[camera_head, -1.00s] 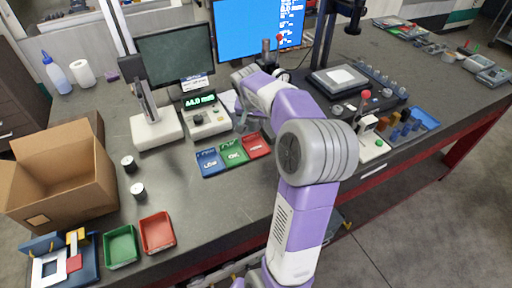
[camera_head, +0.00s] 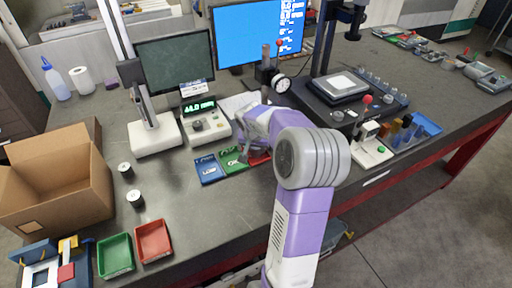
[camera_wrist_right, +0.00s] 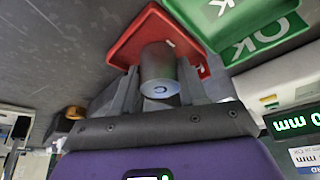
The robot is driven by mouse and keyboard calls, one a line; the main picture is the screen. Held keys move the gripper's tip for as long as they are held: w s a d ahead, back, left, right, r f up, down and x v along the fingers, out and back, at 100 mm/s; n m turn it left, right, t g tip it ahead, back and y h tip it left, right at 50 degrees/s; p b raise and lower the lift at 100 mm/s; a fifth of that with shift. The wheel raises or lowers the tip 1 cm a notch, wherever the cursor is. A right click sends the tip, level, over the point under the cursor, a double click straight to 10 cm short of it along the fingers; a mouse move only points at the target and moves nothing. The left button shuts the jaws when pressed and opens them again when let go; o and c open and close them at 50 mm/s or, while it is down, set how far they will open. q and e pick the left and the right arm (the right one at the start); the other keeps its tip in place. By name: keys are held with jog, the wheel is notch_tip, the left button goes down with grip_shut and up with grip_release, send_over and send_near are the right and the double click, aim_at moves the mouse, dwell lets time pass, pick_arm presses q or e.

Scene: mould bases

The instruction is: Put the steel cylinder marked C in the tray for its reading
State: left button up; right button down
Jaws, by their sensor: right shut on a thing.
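My right gripper (camera_wrist_right: 158,82) is shut on a grey steel cylinder (camera_wrist_right: 159,68), its round end facing the wrist camera; no letter is legible on it. In the wrist view the cylinder overlaps the red tray (camera_wrist_right: 127,47), and I cannot tell whether it touches it. In the head view my right gripper (camera_head: 244,155) is low over the row of small trays, and the cylinder is hard to make out. The row has a blue tray (camera_head: 209,169), a green tray marked OK (camera_head: 230,167) and the red tray (camera_head: 262,157), partly hidden by my arm. My left gripper is not in view.
A gauge with a lit mm readout (camera_head: 200,122) stands behind the trays. Two more short cylinders (camera_head: 126,169) (camera_head: 135,197) stand beside the cardboard box (camera_head: 60,185). A larger green bin (camera_head: 115,256) and red bin (camera_head: 153,241) lie at the front. A lever stand (camera_head: 372,150) is at right.

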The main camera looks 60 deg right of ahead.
jog(key=shift+f, duration=0.1)
jog(key=c, duration=0.9)
grip_release()
jog(key=shift+r, duration=0.4)
jog(key=p+v, duration=0.2)
jog(key=v, duration=0.9)
jog(key=shift+a+r, duration=0.2)
jog(key=shift+a, duration=0.05)
